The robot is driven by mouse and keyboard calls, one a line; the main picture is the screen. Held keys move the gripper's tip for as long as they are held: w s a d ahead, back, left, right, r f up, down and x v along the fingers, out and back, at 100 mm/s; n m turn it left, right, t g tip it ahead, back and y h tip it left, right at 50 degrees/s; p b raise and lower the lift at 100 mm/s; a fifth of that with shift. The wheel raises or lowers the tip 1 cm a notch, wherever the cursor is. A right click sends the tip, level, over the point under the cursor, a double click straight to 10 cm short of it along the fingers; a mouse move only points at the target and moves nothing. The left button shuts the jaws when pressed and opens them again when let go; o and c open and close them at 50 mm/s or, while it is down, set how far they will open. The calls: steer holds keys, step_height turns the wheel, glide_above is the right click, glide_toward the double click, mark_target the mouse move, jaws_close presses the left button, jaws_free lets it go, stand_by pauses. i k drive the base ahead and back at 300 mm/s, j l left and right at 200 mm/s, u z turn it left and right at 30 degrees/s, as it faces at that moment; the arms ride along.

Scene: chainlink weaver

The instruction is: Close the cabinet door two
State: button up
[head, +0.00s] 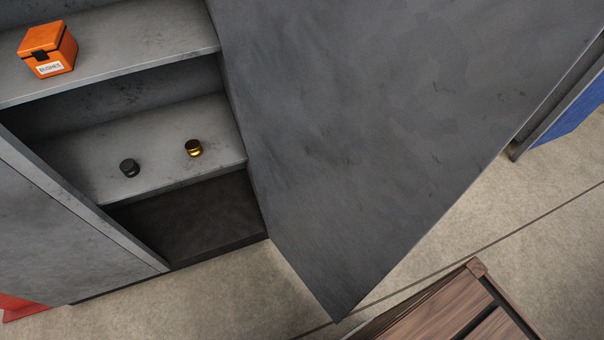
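A grey metal cabinet (150,60) with shelves stands at the left in the head view. Its right door (370,130) is a large grey panel that stands wide open, hinged along the cabinet's right side and swung out toward me. Another grey panel (70,215) is at the cabinet's lower left, in front of part of the shelves; I cannot tell whether it is a door. No number shows on either panel. The door's upper part is cut off by the frame. My gripper is not in view.
An orange box (47,50) sits on the upper shelf. A dark knob-like piece (129,168) and a gold one (194,148) sit on the lower shelf. A brown wooden slatted piece (455,312) stands at the bottom right, near the door's lower corner. A blue panel (572,115) is at the right.

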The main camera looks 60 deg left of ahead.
mark_target(364, 123)
steer(key=i, duration=4)
steer(key=i+u, duration=0.25)
steer(key=u, duration=0.2)
steer(key=i+u, duration=0.2)
steer(key=u, duration=0.25)
steer(key=i+l+u, duration=0.2)
steer(key=u, duration=4.1)
steer(key=i+j+z, duration=0.1)
steer(key=i+j, duration=0.75)
steer(key=j, duration=0.15)
